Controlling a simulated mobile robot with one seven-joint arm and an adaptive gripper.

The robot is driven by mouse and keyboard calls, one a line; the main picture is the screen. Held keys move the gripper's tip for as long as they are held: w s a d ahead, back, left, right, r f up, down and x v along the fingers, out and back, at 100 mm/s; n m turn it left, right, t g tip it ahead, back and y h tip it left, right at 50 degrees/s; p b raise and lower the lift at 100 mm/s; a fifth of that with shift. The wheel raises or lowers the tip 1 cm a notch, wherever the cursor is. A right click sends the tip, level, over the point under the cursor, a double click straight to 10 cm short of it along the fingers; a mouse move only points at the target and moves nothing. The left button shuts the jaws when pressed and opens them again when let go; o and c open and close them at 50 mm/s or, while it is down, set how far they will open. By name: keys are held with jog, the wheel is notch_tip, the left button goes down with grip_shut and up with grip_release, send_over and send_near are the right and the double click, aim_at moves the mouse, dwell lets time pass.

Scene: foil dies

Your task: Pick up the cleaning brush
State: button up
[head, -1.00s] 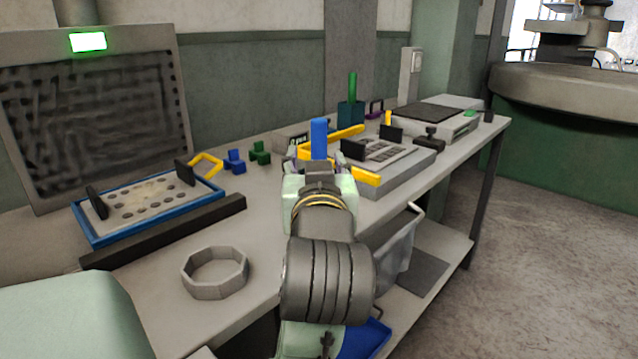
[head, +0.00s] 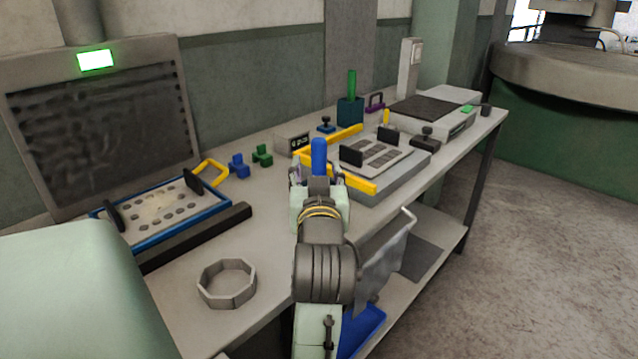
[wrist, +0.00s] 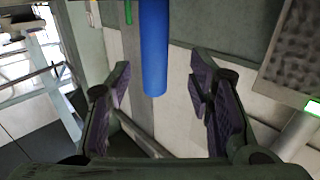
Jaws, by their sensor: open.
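A blue cylindrical handle, which looks like the cleaning brush (head: 319,152), stands upright just at my gripper (head: 318,172). Its lower part and any bristles are hidden behind my gripper in the head view. In the wrist view, which is upside down, the handle (wrist: 154,45) comes in from the top edge and its free end lies between the two purple-padded fingers of my gripper (wrist: 162,75). The fingers are open, with a gap on both sides of the handle. I cannot tell how far the handle sits in depth from the fingertips.
A grey fixture with a yellow frame (head: 362,184) lies right behind the handle. A teal holder (head: 350,112) with a green handle stands farther back. Small blue (head: 238,166) and green (head: 262,156) blocks are left. A grey ring (head: 227,284) sits at the front, with bare bench around it.

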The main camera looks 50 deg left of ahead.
aim_at(319, 165)
jog(key=x, duration=0.1)
jog(key=p+x, duration=0.1)
jog(key=x, duration=0.3)
jog(key=shift+w+d+f, duration=0.2)
jog(key=shift+f, duration=0.05)
jog(key=shift+c, duration=0.4)
grip_shut()
